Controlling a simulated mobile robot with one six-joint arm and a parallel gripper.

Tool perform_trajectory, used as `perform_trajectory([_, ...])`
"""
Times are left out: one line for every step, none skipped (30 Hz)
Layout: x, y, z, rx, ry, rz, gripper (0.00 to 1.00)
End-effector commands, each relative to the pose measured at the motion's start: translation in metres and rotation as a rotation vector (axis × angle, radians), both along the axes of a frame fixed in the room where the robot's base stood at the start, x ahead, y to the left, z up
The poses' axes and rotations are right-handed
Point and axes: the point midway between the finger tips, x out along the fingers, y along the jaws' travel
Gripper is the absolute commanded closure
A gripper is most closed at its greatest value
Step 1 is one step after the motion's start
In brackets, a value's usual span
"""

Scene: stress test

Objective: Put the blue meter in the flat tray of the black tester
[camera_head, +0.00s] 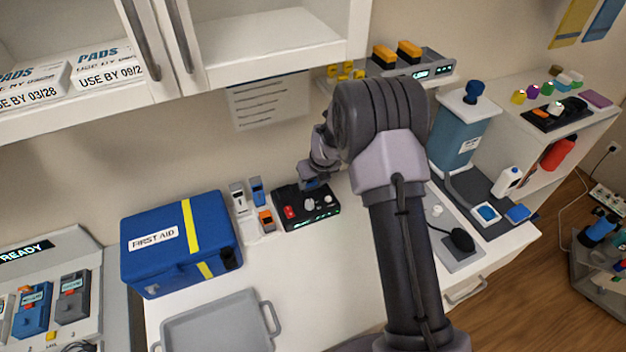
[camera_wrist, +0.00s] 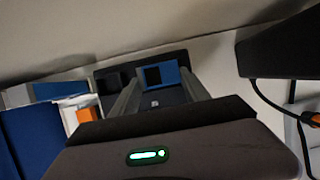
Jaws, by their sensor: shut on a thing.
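The black tester (camera_head: 318,221) stands on the white counter, with red, white and grey parts on its top. My gripper (camera_head: 312,182) is over its back edge, shut on a blue meter (camera_wrist: 171,71). In the wrist view the meter shows a dark square face between the two fingers (camera_wrist: 158,84), with the dark tester (camera_wrist: 101,73) around it. I cannot tell whether the meter touches the tray. In the head view my gripper and wrist hide most of the meter and the tester's back part.
Left of the tester are a white-grey device (camera_head: 238,197), another blue device (camera_head: 257,190) and an orange one (camera_head: 266,219). A blue first aid box (camera_head: 165,260) stands further left, a grey tray (camera_head: 215,325) in front. A blue-grey dispenser (camera_head: 457,135) stands at right.

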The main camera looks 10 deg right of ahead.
Motion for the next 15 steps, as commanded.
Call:
perform_trajectory([0.0000, 0.0000, 0.0000, 0.000, 0.000, 0.000, 0.86])
perform_trajectory([0.0000, 0.0000, 0.0000, 0.000, 0.000, 0.000, 0.40])
perform_trajectory([0.0000, 0.0000, 0.0000, 0.000, 0.000, 0.000, 0.33])
perform_trajectory([0.0000, 0.0000, 0.0000, 0.000, 0.000, 0.000, 0.27])
perform_trajectory([0.0000, 0.0000, 0.0000, 0.000, 0.000, 0.000, 0.21])
perform_trajectory([0.0000, 0.0000, 0.0000, 0.000, 0.000, 0.000, 0.21])
perform_trajectory([0.0000, 0.0000, 0.0000, 0.000, 0.000, 0.000, 0.21])
perform_trajectory([0.0000, 0.0000, 0.0000, 0.000, 0.000, 0.000, 0.21])
perform_trajectory([0.0000, 0.0000, 0.0000, 0.000, 0.000, 0.000, 0.21])
perform_trajectory([-0.0001, 0.0000, 0.0000, 0.000, 0.000, 0.000, 0.21])
perform_trajectory([0.0000, 0.0000, 0.0000, 0.000, 0.000, 0.000, 0.21])
perform_trajectory([-0.0001, 0.0000, 0.0000, 0.000, 0.000, 0.000, 0.21])
perform_trajectory([-0.0001, 0.0000, 0.0001, 0.000, 0.000, 0.000, 0.21])
perform_trajectory([-0.0003, -0.0001, 0.0008, 0.000, 0.000, 0.000, 0.21])
perform_trajectory([-0.0011, -0.0002, 0.0029, 0.000, 0.000, 0.000, 0.21])
